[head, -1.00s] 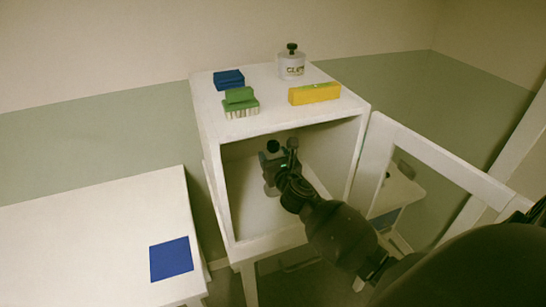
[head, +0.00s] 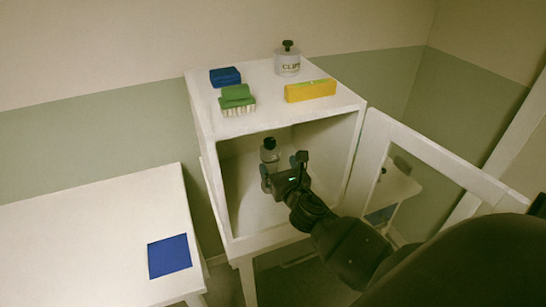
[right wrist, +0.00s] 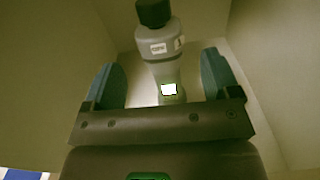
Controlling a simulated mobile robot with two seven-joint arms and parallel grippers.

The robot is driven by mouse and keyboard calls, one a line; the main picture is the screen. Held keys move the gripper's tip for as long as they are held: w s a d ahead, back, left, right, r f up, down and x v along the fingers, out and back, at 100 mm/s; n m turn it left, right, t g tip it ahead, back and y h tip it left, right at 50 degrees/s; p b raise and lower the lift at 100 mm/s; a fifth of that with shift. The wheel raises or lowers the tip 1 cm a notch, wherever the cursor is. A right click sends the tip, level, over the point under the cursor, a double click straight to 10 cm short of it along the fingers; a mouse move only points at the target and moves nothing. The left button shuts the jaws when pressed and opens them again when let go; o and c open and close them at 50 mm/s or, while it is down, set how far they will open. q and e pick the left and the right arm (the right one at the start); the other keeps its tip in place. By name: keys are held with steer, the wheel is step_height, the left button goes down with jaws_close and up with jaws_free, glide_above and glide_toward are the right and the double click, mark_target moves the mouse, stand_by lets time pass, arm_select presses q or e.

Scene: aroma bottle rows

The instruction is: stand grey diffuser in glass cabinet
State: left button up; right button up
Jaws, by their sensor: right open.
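The grey diffuser (head: 269,155) with a black cap stands upright inside the white cabinet (head: 238,243), toward its left. It also shows in the right wrist view (right wrist: 162,44), with a small label on its neck side. My right gripper (head: 284,172) is inside the cabinet front, partly overlapping the bottle's lower part in the head view. In the right wrist view the gripper (right wrist: 160,85) is open, its fingers apart on either side of the bottle's lower part without visible contact. The cabinet's framed door (head: 378,145) is open to the right. My left gripper is out of view.
On the cabinet top are a blue block (head: 225,76), a green brush (head: 238,101), a yellow block (head: 310,91) and a clear labelled bottle (head: 287,62). A white table (head: 80,235) with a blue square (head: 169,256) stands left. My right arm passes near the open door.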

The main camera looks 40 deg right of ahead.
steer(key=s+a+f+m+g+y, duration=0.1)
steer(key=s+a+f+m+g, duration=0.1)
steer(key=s+f+m, duration=0.4)
steer(key=s+a+f+m+g+y, duration=0.1)
steer(key=s+f+m, duration=0.4)
steer(key=m, duration=1)
steer(key=s+a+f+m+g+y, duration=0.2)
steer(key=s+a+f+m, duration=0.3)
steer(key=s+m, duration=0.6)
steer(key=shift+a+f+g, duration=0.2)
steer(key=shift+f+g, duration=0.3)
steer(key=shift+f, duration=0.35)
